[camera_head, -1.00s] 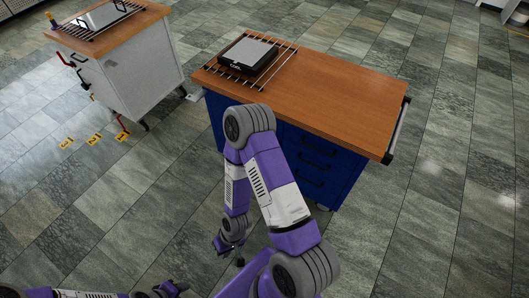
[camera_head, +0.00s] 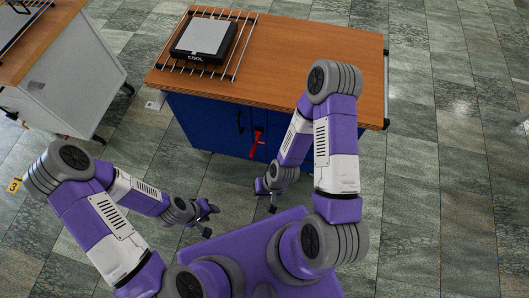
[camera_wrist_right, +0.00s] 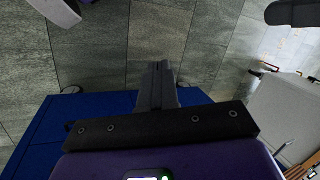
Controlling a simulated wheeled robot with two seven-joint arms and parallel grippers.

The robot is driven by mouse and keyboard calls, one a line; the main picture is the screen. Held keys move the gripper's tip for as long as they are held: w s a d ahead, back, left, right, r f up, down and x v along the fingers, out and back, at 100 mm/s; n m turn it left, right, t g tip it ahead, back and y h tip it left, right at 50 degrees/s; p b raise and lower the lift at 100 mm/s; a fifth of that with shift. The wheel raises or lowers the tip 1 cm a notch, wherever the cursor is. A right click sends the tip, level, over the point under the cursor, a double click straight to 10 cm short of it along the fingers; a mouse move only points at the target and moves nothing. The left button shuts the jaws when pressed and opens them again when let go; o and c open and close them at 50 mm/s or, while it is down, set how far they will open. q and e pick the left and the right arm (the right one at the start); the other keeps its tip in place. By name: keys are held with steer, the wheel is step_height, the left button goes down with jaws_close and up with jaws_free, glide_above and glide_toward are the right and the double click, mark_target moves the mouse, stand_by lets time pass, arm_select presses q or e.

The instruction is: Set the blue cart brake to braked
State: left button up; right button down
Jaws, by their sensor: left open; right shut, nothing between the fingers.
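The blue cart (camera_head: 205,122) has a wooden top and stands ahead of me. A red lever (camera_head: 257,143) hangs on its front face, tilted a little; I cannot tell its brake setting from here. My right gripper (camera_head: 267,198) is shut and empty, low in front of the cart, nearer me than the lever and apart from it. In the right wrist view its closed fingers (camera_wrist_right: 160,85) show over the floor, with the blue cart (camera_wrist_right: 85,112) beside them. My left gripper (camera_head: 209,220) is open and empty, low to the left of the right one.
A black device marked COOL (camera_head: 205,40) sits on a wire rack on the cart top. A white cart (camera_head: 75,85) with a wooden top stands at the left; it also shows in the right wrist view (camera_wrist_right: 285,115). Tiled floor (camera_head: 445,210) is clear at the right.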

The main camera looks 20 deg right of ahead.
steer(key=w+a+f+m+g+y+b, duration=0.1)
steer(key=a+f+m+g+y+b, duration=0.1)
steer(key=f+m+y+b, duration=0.45)
steer(key=w+a+f+m+g+y+b, duration=0.1)
steer(key=f+m+y+b, duration=0.15)
steer(key=f+m, duration=0.75)
steer(key=w+d+f+m+t+y+b, duration=0.3)
steer(key=w+d+f+m+t+y, duration=0.15)
steer(key=w+m+t, duration=0.35)
steer(key=w+d+f+m+t+h+b, duration=0.1)
steer(key=d+m+t+h+b, duration=0.1)
steer(key=d+m+t, duration=0.4)
steer(key=d+t, duration=0.3)
steer(key=t, duration=0.3)
steer(key=shift+w+d+f+m+t, duration=0.15)
steer(key=shift+d+f+m+t, duration=0.1)
steer(key=shift+f+m+t, duration=0.15)
